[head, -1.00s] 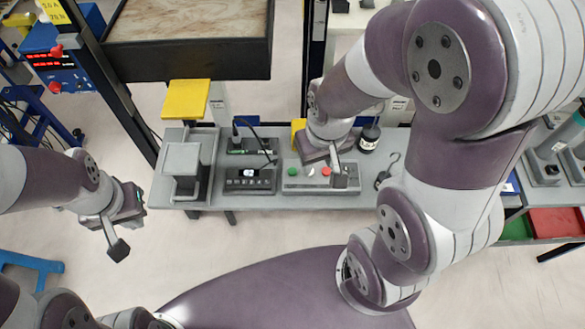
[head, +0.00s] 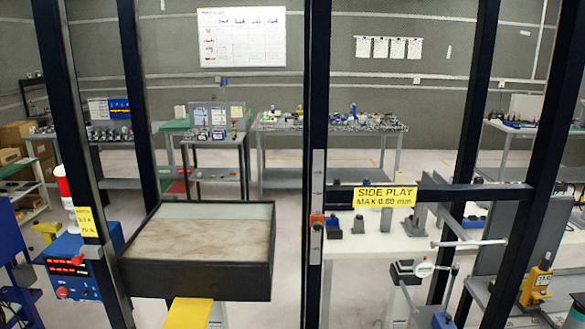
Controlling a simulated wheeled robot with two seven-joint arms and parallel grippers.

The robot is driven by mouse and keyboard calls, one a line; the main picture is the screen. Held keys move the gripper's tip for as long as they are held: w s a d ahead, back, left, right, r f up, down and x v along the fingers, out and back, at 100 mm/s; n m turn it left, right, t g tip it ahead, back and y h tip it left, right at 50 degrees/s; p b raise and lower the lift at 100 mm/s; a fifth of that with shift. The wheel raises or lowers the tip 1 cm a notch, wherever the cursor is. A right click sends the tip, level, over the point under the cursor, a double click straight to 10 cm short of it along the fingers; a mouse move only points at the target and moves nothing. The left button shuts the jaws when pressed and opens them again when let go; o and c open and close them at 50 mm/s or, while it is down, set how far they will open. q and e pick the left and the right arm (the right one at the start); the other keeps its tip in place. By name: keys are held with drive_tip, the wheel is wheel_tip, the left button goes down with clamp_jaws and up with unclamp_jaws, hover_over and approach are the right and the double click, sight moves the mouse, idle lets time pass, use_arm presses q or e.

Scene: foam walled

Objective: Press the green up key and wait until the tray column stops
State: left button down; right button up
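The green up key and its control panel are out of view. A black-rimmed tray (head: 195,284) with a pale wooden surface stands left of centre between dark upright posts. Part of a yellow block (head: 190,313) shows below its front edge. A dark centre post (head: 318,120) carries a light vertical strip (head: 318,180) with a small orange-red marker (head: 317,219) near tray height. One frame cannot show whether the tray is moving. Neither of my grippers is in view.
A blue unit with a red display (head: 78,265) stands at left. A yellow "SIDE PLAY" label (head: 384,196) hangs on a dark crossbar at right. Workbenches with small items and a whiteboard (head: 241,37) are at the back.

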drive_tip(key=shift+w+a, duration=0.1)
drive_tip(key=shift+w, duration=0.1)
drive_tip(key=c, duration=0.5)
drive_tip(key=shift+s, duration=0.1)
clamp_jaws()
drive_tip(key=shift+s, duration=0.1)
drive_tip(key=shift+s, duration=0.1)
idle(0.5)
